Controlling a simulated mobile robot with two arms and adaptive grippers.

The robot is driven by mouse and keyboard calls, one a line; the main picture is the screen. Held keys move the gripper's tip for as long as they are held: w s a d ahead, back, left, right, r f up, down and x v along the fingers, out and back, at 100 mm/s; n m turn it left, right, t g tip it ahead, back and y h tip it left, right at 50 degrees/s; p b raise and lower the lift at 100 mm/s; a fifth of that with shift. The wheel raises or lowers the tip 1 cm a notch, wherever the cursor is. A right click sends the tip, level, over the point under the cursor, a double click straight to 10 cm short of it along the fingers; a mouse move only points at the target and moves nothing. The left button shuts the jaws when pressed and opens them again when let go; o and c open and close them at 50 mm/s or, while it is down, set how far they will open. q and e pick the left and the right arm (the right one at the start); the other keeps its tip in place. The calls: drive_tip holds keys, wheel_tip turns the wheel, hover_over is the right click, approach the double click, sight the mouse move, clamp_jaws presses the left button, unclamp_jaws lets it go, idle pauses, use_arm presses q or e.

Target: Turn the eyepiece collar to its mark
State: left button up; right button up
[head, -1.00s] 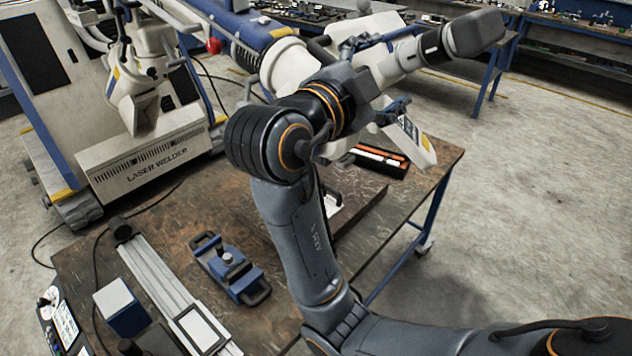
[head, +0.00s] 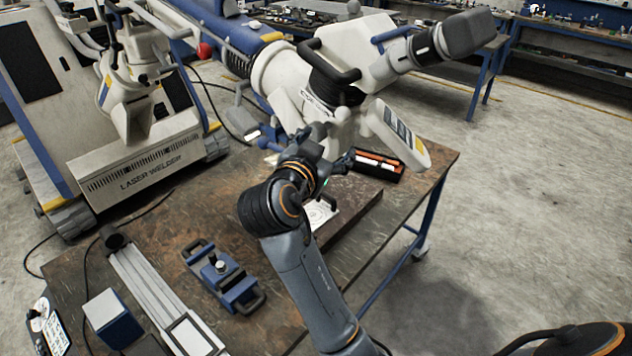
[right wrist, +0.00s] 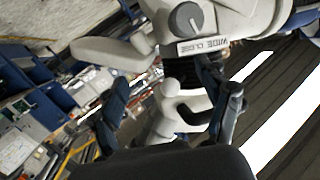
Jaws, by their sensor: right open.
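The white microscope head (head: 345,38) hangs over the workbench on a thick arm. Its dark grey eyepiece (head: 468,32) points to the upper right. A dark collar band with a small white mark (head: 424,50) sits where the eyepiece meets the white tube. My right gripper (head: 326,143) is open below the head, near its lower housing and well apart from the eyepiece. In the right wrist view the open fingers (right wrist: 170,98) straddle a pale rounded part; I cannot tell whether they touch it. A grey knob (right wrist: 186,18) with a label shows above them. My left gripper is out of view.
The brown workbench (head: 190,220) carries a blue clamp-like fixture (head: 222,275), a metal rail (head: 150,295) and an orange-black tray (head: 378,165). A laser welder (head: 150,165) stands behind on the left. Open floor lies to the right.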

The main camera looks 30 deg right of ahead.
wheel_tip(320, 180, down, 9)
drive_tip(key=w+a+n+y, duration=0.1)
drive_tip(key=n+y, duration=0.1)
drive_tip(key=n, duration=0.1)
drive_tip(key=shift+w+a+n, duration=0.15)
drive_tip(key=shift+w+n, duration=0.15)
drive_tip(key=shift+n, duration=0.1)
drive_tip(key=shift+f, duration=0.1)
